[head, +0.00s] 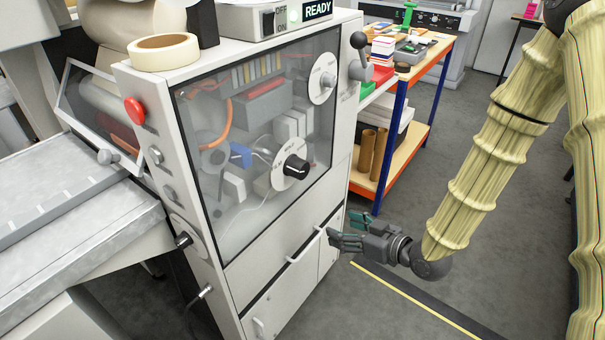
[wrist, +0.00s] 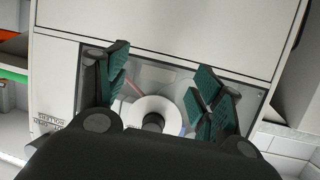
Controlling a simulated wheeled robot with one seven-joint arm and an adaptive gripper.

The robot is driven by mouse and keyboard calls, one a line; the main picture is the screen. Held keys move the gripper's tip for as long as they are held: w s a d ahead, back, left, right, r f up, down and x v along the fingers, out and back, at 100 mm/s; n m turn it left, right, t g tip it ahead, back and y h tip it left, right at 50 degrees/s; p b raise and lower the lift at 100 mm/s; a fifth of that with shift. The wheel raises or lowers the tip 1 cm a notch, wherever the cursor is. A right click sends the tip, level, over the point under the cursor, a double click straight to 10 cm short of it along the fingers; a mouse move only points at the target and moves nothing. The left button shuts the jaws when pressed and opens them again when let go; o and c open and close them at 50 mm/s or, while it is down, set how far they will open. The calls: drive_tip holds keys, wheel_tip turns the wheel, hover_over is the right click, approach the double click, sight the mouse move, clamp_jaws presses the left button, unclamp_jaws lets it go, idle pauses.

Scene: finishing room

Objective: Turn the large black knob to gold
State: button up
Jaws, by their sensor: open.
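The large black knob (head: 296,167) sits on a round white dial (head: 284,178) low on the right of the machine's clear front panel. Small lettering on the dial is too small to read, so I cannot tell which setting it points at. My gripper (head: 350,229) is open and empty, below and right of the knob, apart from it. In the wrist view the white dial (wrist: 158,106) and the dark knob (wrist: 153,121) show between the spread green-padded fingers (wrist: 163,80), partly hidden by the gripper body.
A second white dial (head: 322,78) and a black-balled lever (head: 359,57) are higher up. A red button (head: 134,110) and tape roll (head: 163,52) are at the left. Cabinet handles (head: 303,247) stick out below the panel. A blue-legged cart (head: 395,130) stands behind.

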sight(305, 171)
wheel_tip(305, 171, up, 13)
drive_tip(key=w+a+n+y, duration=0.2)
drive_tip(key=a+n+y, duration=0.1)
drive_tip(key=n+y, duration=0.2)
drive_tip(key=x, duration=1)
drive_tip(key=shift+p, duration=0.4)
drive_tip(key=shift+d, duration=0.1)
drive_tip(key=c, duration=1)
